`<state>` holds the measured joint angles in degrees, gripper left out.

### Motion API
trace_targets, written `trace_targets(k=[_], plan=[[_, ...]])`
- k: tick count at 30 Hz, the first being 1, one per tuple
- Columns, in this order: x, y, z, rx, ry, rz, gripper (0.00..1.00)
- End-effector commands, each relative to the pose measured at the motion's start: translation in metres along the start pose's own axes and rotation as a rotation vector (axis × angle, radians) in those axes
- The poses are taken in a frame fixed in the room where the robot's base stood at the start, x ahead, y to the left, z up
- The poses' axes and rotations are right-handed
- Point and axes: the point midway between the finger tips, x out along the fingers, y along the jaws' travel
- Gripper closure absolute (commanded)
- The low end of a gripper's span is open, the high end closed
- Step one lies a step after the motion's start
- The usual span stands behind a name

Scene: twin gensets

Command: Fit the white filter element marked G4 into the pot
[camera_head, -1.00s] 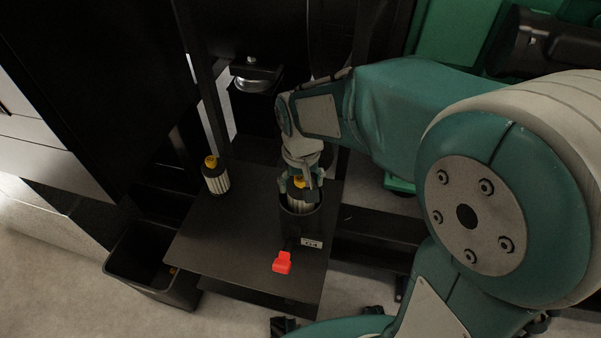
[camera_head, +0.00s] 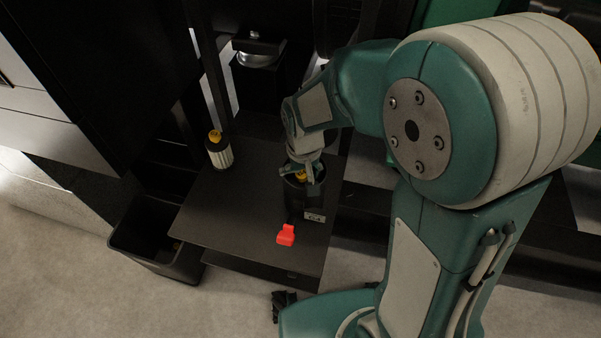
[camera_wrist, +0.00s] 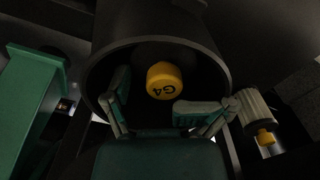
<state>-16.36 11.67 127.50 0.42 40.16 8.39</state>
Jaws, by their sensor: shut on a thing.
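The filter element's yellow knob (camera_wrist: 163,80), marked G4, shows inside the dark round mouth of the pot (camera_wrist: 95,72) in the wrist view. Its white body is hidden in the pot. My gripper (camera_wrist: 155,105) is shut on the element, with its fingers reaching inside the rim. In the head view the black pot (camera_head: 292,205) stands upright on the dark shelf, with my gripper (camera_head: 303,176) at its mouth and the yellow knob (camera_head: 301,175) between the fingers. A small plate (camera_head: 315,216) on the pot's front appears to read G4.
A second white filter element (camera_head: 219,153) with a yellow knob stands on the shelf to the left. A red tab (camera_head: 286,235) is in front of the pot. A black bin (camera_head: 160,259) is at the lower left. A silver-capped unit (camera_head: 258,56) is behind.

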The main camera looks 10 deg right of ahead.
Motion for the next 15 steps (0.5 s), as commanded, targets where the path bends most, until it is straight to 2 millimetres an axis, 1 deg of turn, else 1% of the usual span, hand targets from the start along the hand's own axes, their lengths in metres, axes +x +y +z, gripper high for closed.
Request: trace_targets(k=[1,8,15], plan=[[0.0067,0.0047,0.0047,0.002,-0.019,0.009,0.83],[0.0088,0.0049,0.0047,0.003,-0.019,0.009,0.83],[0.0155,0.0044,0.0034,0.004,-0.019,0.009,0.82]])
